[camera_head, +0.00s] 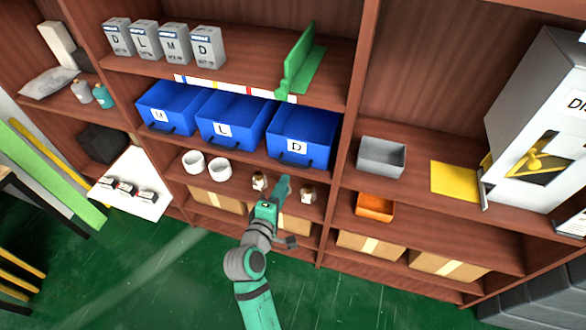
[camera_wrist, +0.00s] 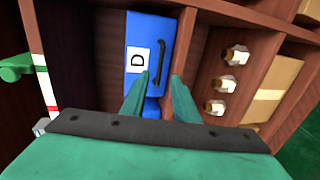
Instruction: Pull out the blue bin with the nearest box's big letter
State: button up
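Three blue bins stand side by side on the middle shelf. The right bin (camera_head: 302,136) has a D label, the middle bin (camera_head: 232,120) an L, and the left bin (camera_head: 172,107) a letter too small to read surely. Above them stands a row of grey-white boxes lettered D (camera_head: 117,37), L (camera_head: 145,42), M (camera_head: 175,45) and D (camera_head: 208,48). My gripper (camera_wrist: 161,78) is open and empty, its fingers pointing at the D bin's front. That D bin (camera_wrist: 138,28) and its dark handle (camera_wrist: 160,60) show beyond the fingertips, apart from them.
A green bracket-like piece (camera_head: 298,68) stands right of the boxes. Two white cups (camera_head: 206,165) and small bottles (camera_head: 307,193) stand on the shelf below the bins. A grey tray (camera_head: 381,157) and orange bin (camera_head: 374,206) are right of the upright divider. The green floor in front looks clear.

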jog(key=x, duration=0.9)
jog(key=shift+w+d+f, duration=0.1)
jog(key=shift+w+d, duration=0.05)
jog(key=shift+w, duration=0.15)
grip_shut()
